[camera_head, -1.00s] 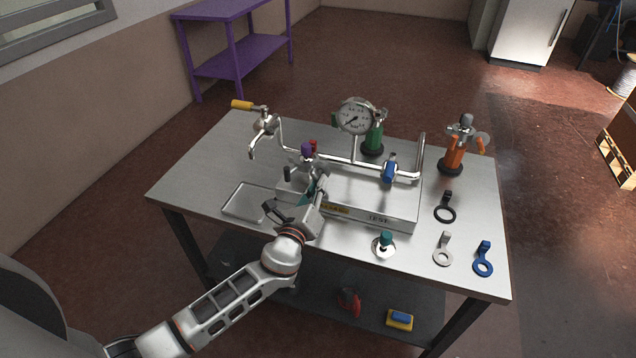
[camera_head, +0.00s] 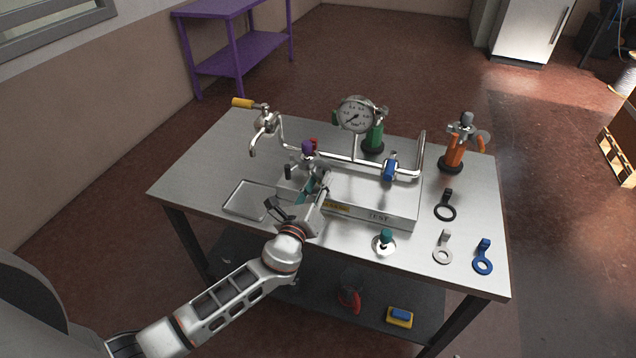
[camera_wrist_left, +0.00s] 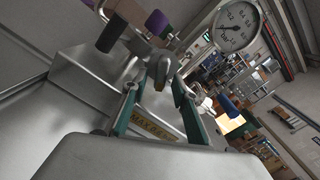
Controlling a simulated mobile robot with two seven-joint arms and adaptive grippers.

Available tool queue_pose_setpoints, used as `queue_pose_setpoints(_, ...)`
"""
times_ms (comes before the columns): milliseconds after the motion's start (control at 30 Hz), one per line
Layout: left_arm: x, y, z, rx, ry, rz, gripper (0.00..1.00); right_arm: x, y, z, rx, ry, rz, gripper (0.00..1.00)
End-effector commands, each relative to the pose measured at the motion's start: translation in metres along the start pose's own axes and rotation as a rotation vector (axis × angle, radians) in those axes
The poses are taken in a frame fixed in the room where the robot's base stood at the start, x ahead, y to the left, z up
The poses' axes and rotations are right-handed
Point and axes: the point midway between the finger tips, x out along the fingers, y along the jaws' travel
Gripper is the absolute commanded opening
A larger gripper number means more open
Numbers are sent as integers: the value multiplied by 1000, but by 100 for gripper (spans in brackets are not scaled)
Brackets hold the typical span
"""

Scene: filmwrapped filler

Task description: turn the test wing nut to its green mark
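A grey metal wing-shaped piece, which looks like the test wing nut (camera_wrist_left: 160,72), stands just beyond and between the fingertips in the left wrist view. My left gripper (camera_wrist_left: 155,92) is open, with one teal-lined finger on each side of it. I cannot tell whether either finger touches it. In the head view my left gripper (camera_head: 316,182) is at the left front part of the steel test block (camera_head: 368,206), below the purple knob (camera_head: 307,148), and hides the nut. I cannot make out a green mark. My right gripper is not in view.
A pressure gauge (camera_head: 357,115) stands on the pipe behind the block, with a blue-handled valve (camera_head: 390,170) to its right. A shallow tray (camera_head: 229,207) lies left of my gripper. A teal-topped piece (camera_head: 385,240) and ring-ended tags (camera_head: 482,259) lie on the right front of the table.

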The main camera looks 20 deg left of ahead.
Motion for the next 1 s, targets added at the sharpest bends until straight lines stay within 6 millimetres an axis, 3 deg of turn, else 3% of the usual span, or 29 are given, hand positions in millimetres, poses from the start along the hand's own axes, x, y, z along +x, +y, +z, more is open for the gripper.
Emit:
queue_pose_setpoints(267,-10,0,0,-1,0,0,28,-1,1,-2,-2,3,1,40)
queue_pose_setpoints(700,-94,0,-1,0,2,0,28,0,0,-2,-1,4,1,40)
queue_pose_setpoints(1000,-119,0,0,0,0,0,28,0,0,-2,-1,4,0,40)
